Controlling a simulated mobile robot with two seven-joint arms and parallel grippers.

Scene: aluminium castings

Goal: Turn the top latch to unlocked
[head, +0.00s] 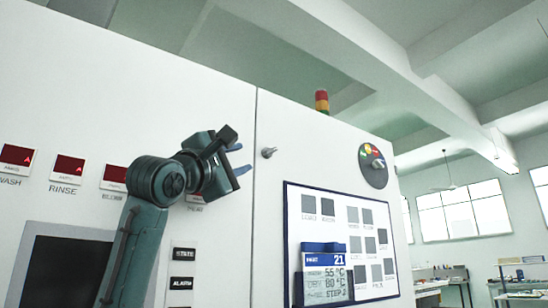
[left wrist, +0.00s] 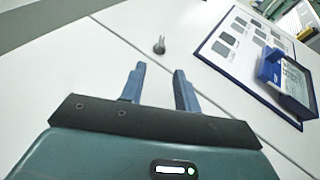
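The top latch (head: 268,152) is a small grey metal knob with a short lever on the white cabinet front, just right of the vertical panel seam. In the head view its lever points right and slightly up. My left gripper (head: 239,159) is a little left of the latch, apart from it, with its blue fingers spread and nothing between them. In the left wrist view the latch (left wrist: 159,46) stands beyond the open fingers of the left gripper (left wrist: 158,72), roughly in line with the gap between them. My right gripper is in neither view.
A round dial plate (head: 374,166) with coloured marks is at the upper right. A framed board (head: 297,240) with grey squares carries a blue-and-white display card (head: 325,272). Red-labelled signs (head: 67,168) and a dark screen (head: 62,270) are at the left. The panel around the latch is bare.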

